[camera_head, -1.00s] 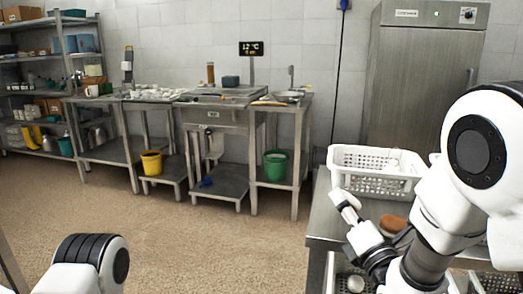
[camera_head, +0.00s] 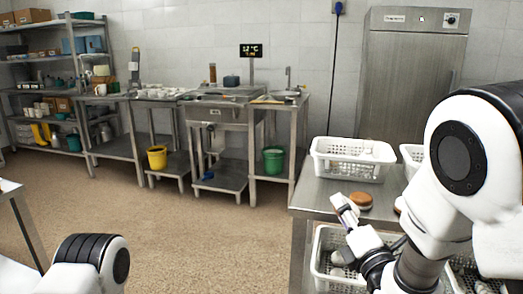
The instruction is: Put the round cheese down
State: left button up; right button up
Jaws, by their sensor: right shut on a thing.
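My right gripper (camera_head: 345,208) is over the left part of the steel table (camera_head: 316,190), in front of the white basket at the back. It is shut on the round cheese, which is mostly hidden and hard to tell from the pale fingers. A brown round item (camera_head: 361,200) lies on the table just right of the gripper, and another shows partly behind my right arm. My left gripper is out of view; only a link of my left arm shows at the bottom left.
A white perforated basket (camera_head: 350,175) with pale items stands at the table's back. A lower basket (camera_head: 322,262) holds pale round items. Another basket (camera_head: 411,152) is partly hidden by my right arm. A steel fridge (camera_head: 410,85) stands behind. The floor at centre is clear.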

jog(key=shift+s+d+f, duration=0.15)
jog(key=shift+s+f, duration=0.3)
jog(key=shift+s, duration=0.3)
notch_tip(320, 180, down, 6)
jog(key=w, duration=0.1)
jog(key=shift+w+a, duration=0.2)
jog(key=shift+w, duration=0.1)
jog(key=s+f, duration=0.1)
jog(key=f, duration=0.6)
jog(key=s+d+f+m+h, duration=0.1)
jog(key=f, duration=0.7)
jog(key=f+h, duration=0.1)
jog(key=f, duration=0.6)
jog(key=shift+s+d+f, duration=0.15)
jog(key=shift+s+d, duration=0.05)
jog(key=shift+s, duration=0.2)
pick_arm(q)
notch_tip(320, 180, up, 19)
jog(key=p, duration=1.9)
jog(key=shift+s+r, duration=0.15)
pick_arm(e)
jog(key=r, duration=0.7)
jog(key=w+d+r+m+h, duration=0.1)
jog(key=r, duration=0.7)
jog(key=r+h, duration=0.1)
jog(key=r, duration=0.6)
jog(key=shift+w+d+r, duration=0.15)
jog(key=shift+w+r, duration=0.05)
jog(key=shift+r, duration=0.1)
